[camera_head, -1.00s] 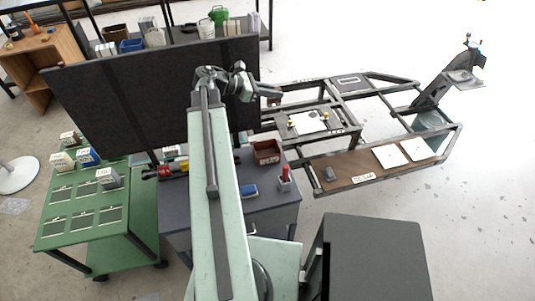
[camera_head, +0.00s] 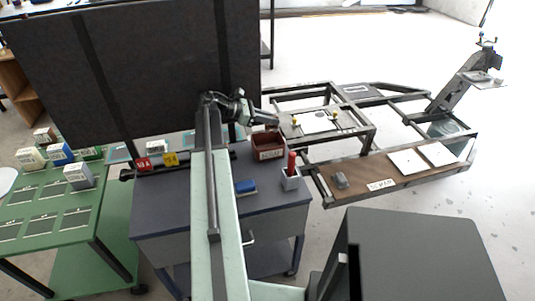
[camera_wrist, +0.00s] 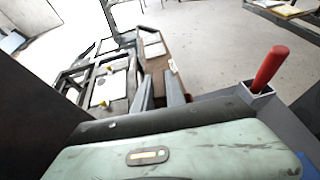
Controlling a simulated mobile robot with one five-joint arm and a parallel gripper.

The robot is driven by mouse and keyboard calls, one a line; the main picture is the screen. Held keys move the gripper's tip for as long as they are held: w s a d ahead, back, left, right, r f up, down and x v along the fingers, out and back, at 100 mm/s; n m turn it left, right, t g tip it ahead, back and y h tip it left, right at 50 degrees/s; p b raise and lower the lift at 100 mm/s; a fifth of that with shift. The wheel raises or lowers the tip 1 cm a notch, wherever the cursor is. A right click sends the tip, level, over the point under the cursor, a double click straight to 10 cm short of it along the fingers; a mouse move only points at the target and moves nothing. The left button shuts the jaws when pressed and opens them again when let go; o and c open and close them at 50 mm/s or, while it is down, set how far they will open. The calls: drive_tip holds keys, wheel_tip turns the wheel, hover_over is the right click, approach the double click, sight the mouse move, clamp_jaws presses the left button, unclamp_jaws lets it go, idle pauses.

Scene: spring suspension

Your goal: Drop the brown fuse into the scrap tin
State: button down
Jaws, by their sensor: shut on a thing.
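My gripper (camera_head: 272,121) is at the end of my outstretched arm in the head view, pointing right. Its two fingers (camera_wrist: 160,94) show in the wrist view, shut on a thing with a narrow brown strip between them. I take this to be the brown fuse, but its shape is too small and hidden to make out. An open dark red-brown bin (camera_head: 268,153) with a pale label stands on the grey cart, just below and beyond the gripper in the head view. It may be the scrap tin; its label is too small to read.
A grey holder with a red-handled tool (camera_head: 291,172) and a blue block (camera_head: 245,186) stand on the grey cart (camera_head: 205,195). A large dark panel (camera_head: 160,75) rises behind my arm. Red (camera_head: 143,163) and yellow (camera_head: 170,159) pieces sit left. A metal frame (camera_head: 345,198) lies right.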

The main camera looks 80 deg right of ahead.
drive_tip(key=shift+f+b, duration=3.05)
drive_tip(key=shift+r, duration=0.1)
drive_tip(key=c, duration=1.3)
unclamp_jaws()
drive_tip(key=p+v, duration=0.3)
drive_tip(key=v, duration=0.4)
drive_tip(key=shift+w+a+r, duration=0.15)
drive_tip(key=shift+w, duration=0.2)
